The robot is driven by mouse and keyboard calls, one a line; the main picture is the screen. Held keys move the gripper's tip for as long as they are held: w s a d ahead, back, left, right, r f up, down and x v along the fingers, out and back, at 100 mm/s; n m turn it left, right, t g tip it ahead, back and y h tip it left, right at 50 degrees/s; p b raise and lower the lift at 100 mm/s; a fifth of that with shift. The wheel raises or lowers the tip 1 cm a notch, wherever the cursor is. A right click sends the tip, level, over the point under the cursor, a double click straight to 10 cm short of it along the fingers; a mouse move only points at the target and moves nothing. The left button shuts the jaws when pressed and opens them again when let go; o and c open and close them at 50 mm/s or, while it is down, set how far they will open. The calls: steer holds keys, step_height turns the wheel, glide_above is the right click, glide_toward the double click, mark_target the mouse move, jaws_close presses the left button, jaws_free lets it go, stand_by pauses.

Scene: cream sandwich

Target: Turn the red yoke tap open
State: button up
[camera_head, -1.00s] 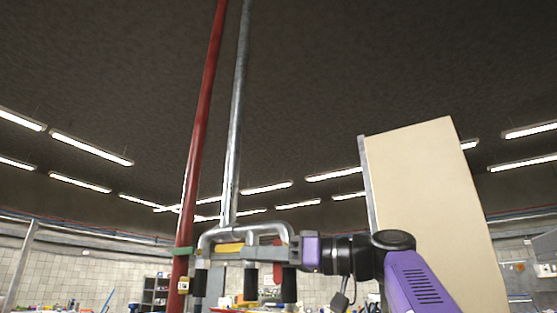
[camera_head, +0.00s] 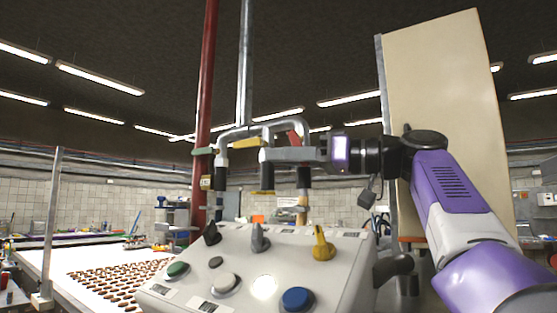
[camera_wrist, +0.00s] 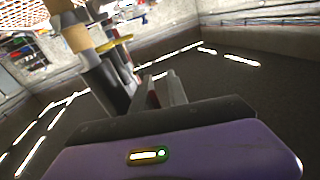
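The red yoke tap shows as a small red piece (camera_head: 298,127) on the right leg of the grey bent pipes in the head view. It stands just above my gripper (camera_head: 268,155), whose grey fingers point left across the pipe legs. In the wrist view the fingers (camera_wrist: 163,93) show a narrow gap, with nothing seen between them. A dark pipe with a tan band (camera_wrist: 75,38) is left of them. I cannot tell whether the fingers touch the red piece or the pipe.
A yellow handle (camera_head: 246,143) and a green handle (camera_head: 205,151) sit left on the piping, near a red upright pipe (camera_head: 205,80). Below is a white console (camera_head: 335,262) with knobs and buttons. A beige panel (camera_head: 437,85) stands right. A conveyor (camera_head: 85,262) carries brown pieces at left.

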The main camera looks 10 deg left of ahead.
steer(key=shift+s+d+f+b, duration=0.25)
steer(key=shift+d+f+b, duration=0.6)
steer(key=shift+b, duration=0.3)
steer(key=shift+s+d+f+b, duration=0.25)
steer(key=shift+d+f+b, duration=0.35)
steer(key=shift+f+b, duration=0.45)
steer(key=shift+s+d+r, duration=0.1)
steer(key=shift+d, duration=0.05)
